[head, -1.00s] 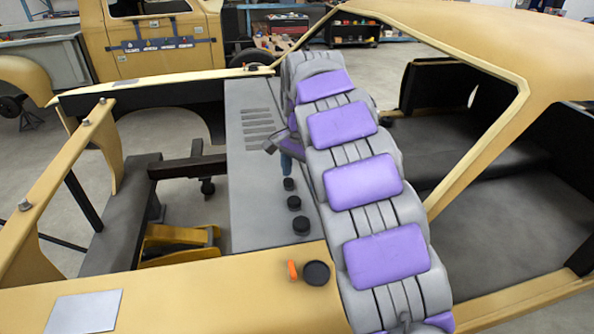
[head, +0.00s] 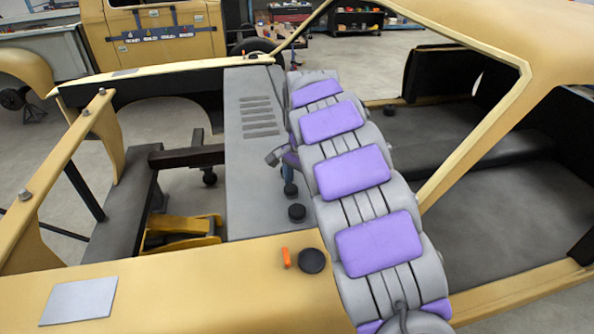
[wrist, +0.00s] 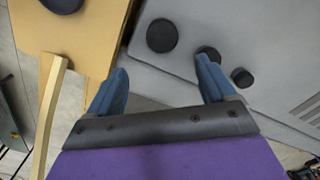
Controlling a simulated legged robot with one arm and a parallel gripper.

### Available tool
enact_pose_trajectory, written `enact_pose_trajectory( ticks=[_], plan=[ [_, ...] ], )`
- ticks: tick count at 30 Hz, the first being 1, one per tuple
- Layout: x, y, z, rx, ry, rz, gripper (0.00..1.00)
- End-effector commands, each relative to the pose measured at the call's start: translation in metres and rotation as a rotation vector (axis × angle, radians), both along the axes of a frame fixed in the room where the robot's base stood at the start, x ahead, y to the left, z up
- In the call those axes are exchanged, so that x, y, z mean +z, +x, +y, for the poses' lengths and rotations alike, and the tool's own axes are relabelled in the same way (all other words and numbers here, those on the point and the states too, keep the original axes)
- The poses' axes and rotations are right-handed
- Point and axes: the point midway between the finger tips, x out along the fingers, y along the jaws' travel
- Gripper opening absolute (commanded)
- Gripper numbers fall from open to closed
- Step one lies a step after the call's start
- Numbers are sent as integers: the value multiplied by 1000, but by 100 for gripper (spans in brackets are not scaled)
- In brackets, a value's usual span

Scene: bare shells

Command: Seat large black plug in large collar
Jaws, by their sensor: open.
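Several black round pieces lie in a row on the grey panel (head: 245,165). The largest of them, which looks like the large black plug (head: 297,212), is nearest the yellow sill; it also shows in the wrist view (wrist: 162,35). A medium disc (wrist: 207,55) sits by my right fingertip, and a small disc (wrist: 242,77) lies further right. My gripper (wrist: 160,63) has blue fingers, wide apart and empty, with the large plug just beyond their tips. In the head view my gripper (head: 289,178) hangs over the row. I cannot tell any piece as the large collar.
Another black disc (head: 312,261) sits on the yellow sill (head: 200,275) beside an orange upright piece (head: 286,258). A grey plate (head: 80,301) lies at the left of the sill. Yellow roof pillars (head: 475,140) rise at the right. An open engine bay with a dark beam lies left.

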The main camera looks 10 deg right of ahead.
Motion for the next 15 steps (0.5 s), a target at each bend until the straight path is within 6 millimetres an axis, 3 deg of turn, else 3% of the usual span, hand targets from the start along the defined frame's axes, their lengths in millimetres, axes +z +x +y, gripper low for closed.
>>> enact_pose_trajectory(
  ticks=[9, 15],
  plan=[
    [-59, 0, 8, 2, -7, 1, 84],
    [-85, 0, 5, 3, -4, -2, 84]
  ],
)
